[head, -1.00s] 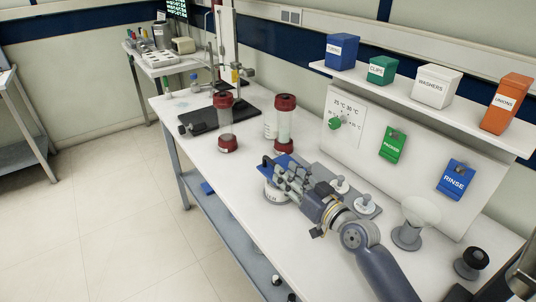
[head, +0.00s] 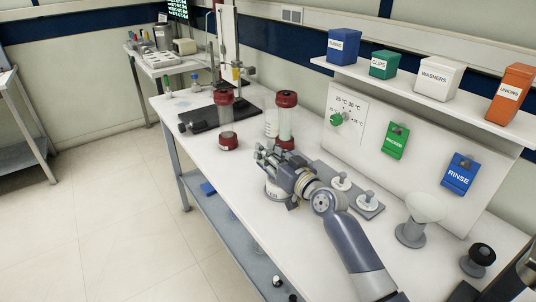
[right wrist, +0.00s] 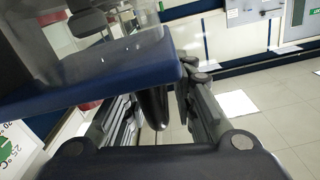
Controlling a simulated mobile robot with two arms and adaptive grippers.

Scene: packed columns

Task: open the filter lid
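The filter, a white round container with a printed label (head: 272,190), stands on the bench in the head view. My right gripper (head: 264,154) is right above it and hides most of its top. No blue lid can be made out there now. In the right wrist view, a blue slab with a shiny top (right wrist: 95,88), which looks like the lid, crosses the upper left close to my right gripper (right wrist: 160,100). Its fingers stand apart with a dark rounded part between them. I cannot tell whether they touch the slab. My left gripper is not in view.
Two red-capped clear columns (head: 226,120) (head: 285,118) stand just behind the filter. A grey plate with white knobs (head: 341,181) and a white funnel (head: 425,207) are to the right. A shelf with labelled bins (head: 435,79) overhangs the back. The bench front-left is clear.

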